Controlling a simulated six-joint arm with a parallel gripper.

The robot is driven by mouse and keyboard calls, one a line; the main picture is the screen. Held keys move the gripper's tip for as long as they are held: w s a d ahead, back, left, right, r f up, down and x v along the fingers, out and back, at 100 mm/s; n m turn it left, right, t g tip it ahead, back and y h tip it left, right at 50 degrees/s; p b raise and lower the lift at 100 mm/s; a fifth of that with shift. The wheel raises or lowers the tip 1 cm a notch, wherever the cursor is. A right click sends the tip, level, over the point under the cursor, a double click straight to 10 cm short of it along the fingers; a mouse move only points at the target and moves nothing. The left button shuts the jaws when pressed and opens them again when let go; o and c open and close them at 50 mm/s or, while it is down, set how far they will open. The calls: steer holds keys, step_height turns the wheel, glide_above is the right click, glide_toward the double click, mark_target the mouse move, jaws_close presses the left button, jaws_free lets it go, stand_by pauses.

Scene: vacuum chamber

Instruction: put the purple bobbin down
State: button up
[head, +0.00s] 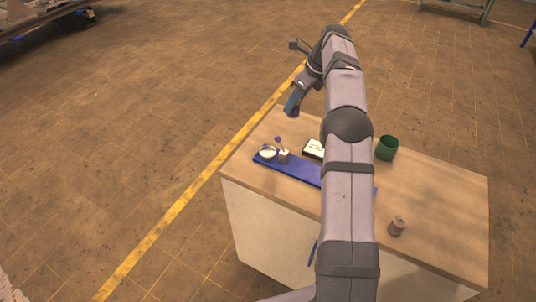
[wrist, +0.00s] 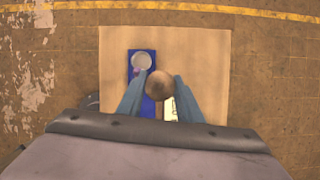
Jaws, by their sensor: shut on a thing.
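My gripper (head: 292,104) is raised above the far left part of the wooden table. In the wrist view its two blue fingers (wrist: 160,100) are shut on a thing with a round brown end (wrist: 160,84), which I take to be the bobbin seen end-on. Its purple winding cannot be made out clearly there. In the head view the fingers and arm hide most of it. It appears held clear of the tabletop.
A black-edged white box (head: 314,149), green cup (head: 387,148) and brownish spool (head: 398,225) also stand there. The right side has free room.

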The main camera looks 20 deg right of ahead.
steer(key=w+a+n+g, duration=0.1)
steer(key=a+n, duration=0.2)
steer(key=a, duration=0.5)
steer(key=shift+y, duration=0.3)
step_height(320, 180, down, 13)
steer(key=shift+w+a+r+b, duration=0.1)
steer(key=shift+a+r+b, duration=0.1)
steer(key=shift+b, duration=1)
steer(key=shift+f+p, duration=0.7)
steer(key=shift+f, duration=1.6)
steer(key=o, duration=1.1)
steer(key=shift+f, duration=0.1)
steer(key=b+v, duration=0.3)
steer(key=v, duration=0.9)
